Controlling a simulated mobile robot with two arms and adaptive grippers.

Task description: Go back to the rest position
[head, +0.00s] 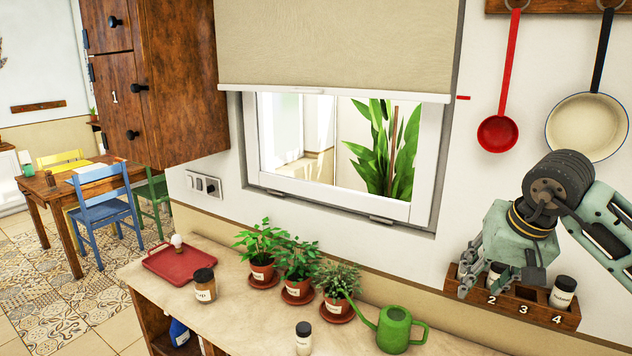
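My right gripper (503,272) comes in from the right edge, pointing down over a small wooden rack with numbered slots (541,316). Its fingers are spread, with a gap between them. A small jar (495,272) stands in the rack behind the fingers and is partly hidden by them. I see no jar held clear of the rack. Another white-labelled jar (563,292) stands upright at the rack's right end, by number 4. The slot by number 3 looks empty. The rack's left end is partly covered by my fingers. My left gripper is not in view.
A red ladle (498,133) and a pan (586,127) hang above my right arm.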

